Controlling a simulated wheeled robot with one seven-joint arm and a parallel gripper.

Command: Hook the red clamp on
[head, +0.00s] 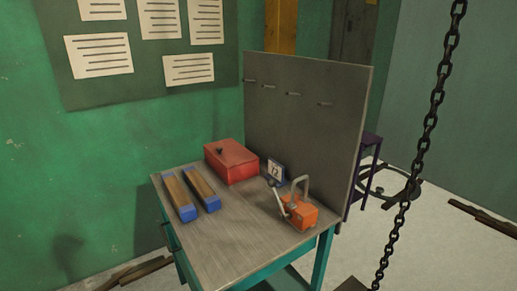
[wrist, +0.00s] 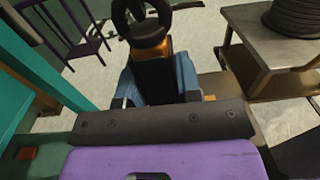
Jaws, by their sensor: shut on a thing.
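In the wrist view, my gripper (wrist: 160,83) has blue fingers closed on a dark block with orange parts (wrist: 151,68). A black ring stands at the block's far end. I cannot tell for sure that this is the red clamp. In the head view, an orange-red device (head: 298,215) with a grey loop and a lever sits at the right end of the workbench (head: 245,240). A dark chain (head: 410,190) hangs at the right. My gripper does not show in the head view, and no hook is visible on the chain there.
The workbench also bears a red box (head: 232,165), two blue-ended wooden bars (head: 178,198) and a small numbered sign (head: 276,170). A grey pegboard (head: 310,125) rises behind it. A purple stool (wrist: 80,25) and another table (wrist: 265,50) with a black coil (wrist: 296,18) stand beyond my gripper.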

